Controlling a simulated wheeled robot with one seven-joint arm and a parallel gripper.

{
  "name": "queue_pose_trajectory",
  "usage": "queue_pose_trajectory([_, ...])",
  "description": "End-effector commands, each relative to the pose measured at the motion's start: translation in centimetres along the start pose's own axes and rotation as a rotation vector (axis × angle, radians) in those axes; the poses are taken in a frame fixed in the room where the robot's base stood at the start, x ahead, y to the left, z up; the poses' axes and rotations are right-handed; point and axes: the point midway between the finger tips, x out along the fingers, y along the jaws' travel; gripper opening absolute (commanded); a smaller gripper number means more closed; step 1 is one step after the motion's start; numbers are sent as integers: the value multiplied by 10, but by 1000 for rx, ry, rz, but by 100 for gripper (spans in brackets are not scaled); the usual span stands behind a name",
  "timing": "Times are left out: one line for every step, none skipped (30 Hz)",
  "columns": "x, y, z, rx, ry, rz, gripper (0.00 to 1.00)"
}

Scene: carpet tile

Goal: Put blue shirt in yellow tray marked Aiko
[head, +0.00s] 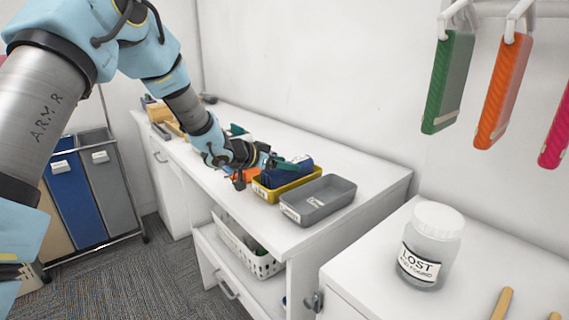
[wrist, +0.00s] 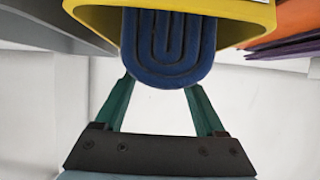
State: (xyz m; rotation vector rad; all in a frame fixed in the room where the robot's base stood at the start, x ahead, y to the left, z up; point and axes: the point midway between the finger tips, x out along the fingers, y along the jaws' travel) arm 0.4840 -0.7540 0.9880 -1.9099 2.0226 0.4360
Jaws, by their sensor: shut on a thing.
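The blue shirt (head: 286,174), a folded roll, is at the yellow tray (head: 289,191) on the white counter. The shirt appears within the tray's rim; whether it touches the bottom is hidden. My gripper (head: 277,163) reaches in from the left with its green fingers on the shirt. In the wrist view the rounded folded end of the shirt (wrist: 168,52) sits between the fingers (wrist: 160,84), and the yellow tray's wall (wrist: 90,18) is around it. The name on the tray is not readable.
A grey tray (head: 318,202) with a label stands right beside the yellow one. An orange item (head: 241,177) lies to its left. A white basket (head: 247,246) is in the shelf below. A jar marked LOST (head: 430,248) stands at right. Free counter lies behind the trays.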

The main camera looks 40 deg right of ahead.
Motion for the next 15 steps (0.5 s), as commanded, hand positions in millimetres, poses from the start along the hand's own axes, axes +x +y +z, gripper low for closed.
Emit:
queue_pose_trajectory([1, 0, 2, 0, 0, 0, 7])
queue_pose_trajectory([1, 0, 2, 0, 0, 0, 75])
queue_pose_trajectory([1, 0, 1, 0, 0, 0, 80])
queue_pose_trajectory([1, 0, 1, 0, 0, 0, 83])
queue_pose_trajectory([1, 0, 1, 0, 0, 0, 87])
queue_pose_trajectory([1, 0, 1, 0, 0, 0, 91])
queue_pose_trajectory([0, 0, 1, 0, 0, 0, 95])
queue_pose_trajectory([0, 0, 1, 0, 0, 0, 98])
queue_pose_trajectory([0, 0, 1, 0, 0, 0, 100])
queue_pose_trajectory([0, 0, 1, 0, 0, 0, 100])
queue_pose_trajectory([0, 0, 1, 0, 0, 0, 100])
queue_pose_trajectory([0, 0, 1, 0, 0, 0, 100])
queue_pose_trajectory([0, 0, 1, 0, 0, 0, 100])
queue_pose_trajectory([0, 0, 1, 0, 0, 0, 100])
queue_pose_trajectory([0, 0, 1, 0, 0, 0, 100])
